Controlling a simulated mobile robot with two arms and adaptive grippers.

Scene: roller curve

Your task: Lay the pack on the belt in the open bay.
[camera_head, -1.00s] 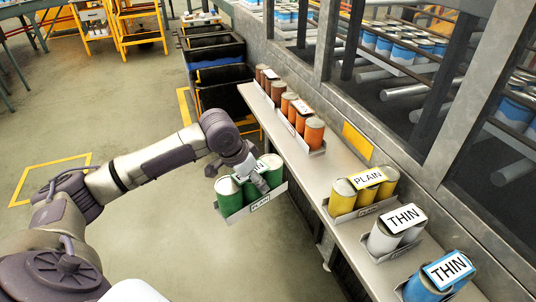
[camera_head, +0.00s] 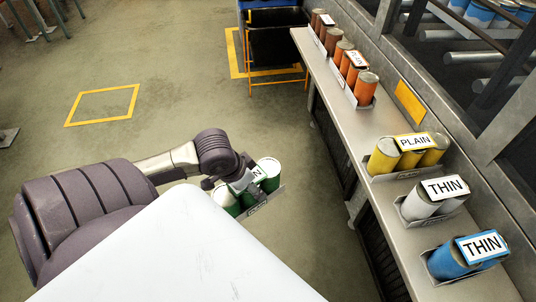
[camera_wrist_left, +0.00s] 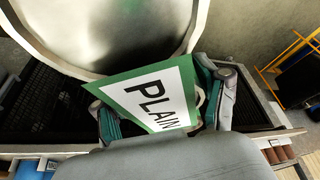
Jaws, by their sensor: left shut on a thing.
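The pack (camera_head: 269,171) is a tray of green cans with a green-bordered PLAIN card. In the head view it hangs over the floor, left of the long shelf and apart from it. My left gripper (camera_head: 240,183) is shut on this pack from above. In the left wrist view the PLAIN card (camera_wrist_left: 152,99) lies between the teal fingers of the left gripper (camera_wrist_left: 163,108). Part of the pack is hidden by my arm. The belt's open bay cannot be made out; only rollers (camera_head: 484,55) behind the frame show at upper right. My right gripper is not in view.
The grey shelf (camera_head: 343,121) holds brown, orange (camera_head: 366,89), yellow (camera_head: 385,155), white (camera_head: 418,205) and blue (camera_head: 447,264) packs. Metal posts stand behind it. A black bin (camera_head: 277,45) is at the shelf's far end.

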